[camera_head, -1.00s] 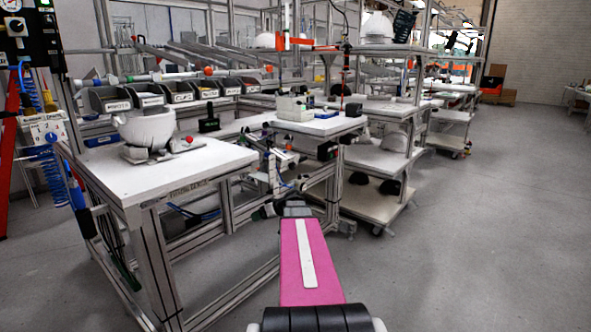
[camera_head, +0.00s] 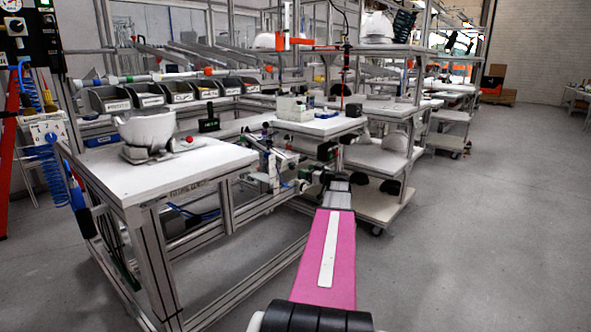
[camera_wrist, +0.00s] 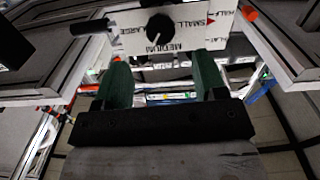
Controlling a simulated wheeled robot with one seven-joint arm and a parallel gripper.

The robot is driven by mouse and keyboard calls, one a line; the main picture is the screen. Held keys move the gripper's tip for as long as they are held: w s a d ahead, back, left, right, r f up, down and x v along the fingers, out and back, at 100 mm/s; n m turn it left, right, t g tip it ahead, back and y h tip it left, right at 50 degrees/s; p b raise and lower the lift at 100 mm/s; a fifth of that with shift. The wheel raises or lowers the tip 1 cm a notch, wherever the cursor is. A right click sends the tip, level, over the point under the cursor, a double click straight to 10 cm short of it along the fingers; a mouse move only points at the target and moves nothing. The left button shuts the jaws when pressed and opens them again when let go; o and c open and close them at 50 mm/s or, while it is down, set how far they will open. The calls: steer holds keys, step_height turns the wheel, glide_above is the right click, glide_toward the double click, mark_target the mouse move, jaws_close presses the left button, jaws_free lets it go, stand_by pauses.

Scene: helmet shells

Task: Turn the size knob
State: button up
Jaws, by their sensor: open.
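The size knob (camera_wrist: 158,28) is black with a white pointer mark. It sits on a white panel (camera_wrist: 190,28) lettered SMALL, MEDIUM and LARGE, at the top of the wrist view. My gripper (camera_wrist: 163,78) has two green fingers, spread apart with nothing between them. The knob appears beyond the fingertips, roughly in line with the gap, and apart from them. In the head view my gripper (camera_head: 308,178) is small and dark, beyond my pink arm link, near the right end of the front workbench. The knob cannot be made out there.
The front workbench (camera_head: 215,160) carries a white helmet shell (camera_head: 148,128) on a base. A second table (camera_head: 330,126) and shelving stand behind my gripper. In the wrist view, grey frame bars flank the panel, with a red-tipped part (camera_wrist: 249,13) at right. Floor at right is clear.

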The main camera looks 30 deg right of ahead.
mark_target(294, 167)
steer(key=x, duration=0.7)
steer(key=shift+w, duration=0.1)
steer(key=c, duration=0.9)
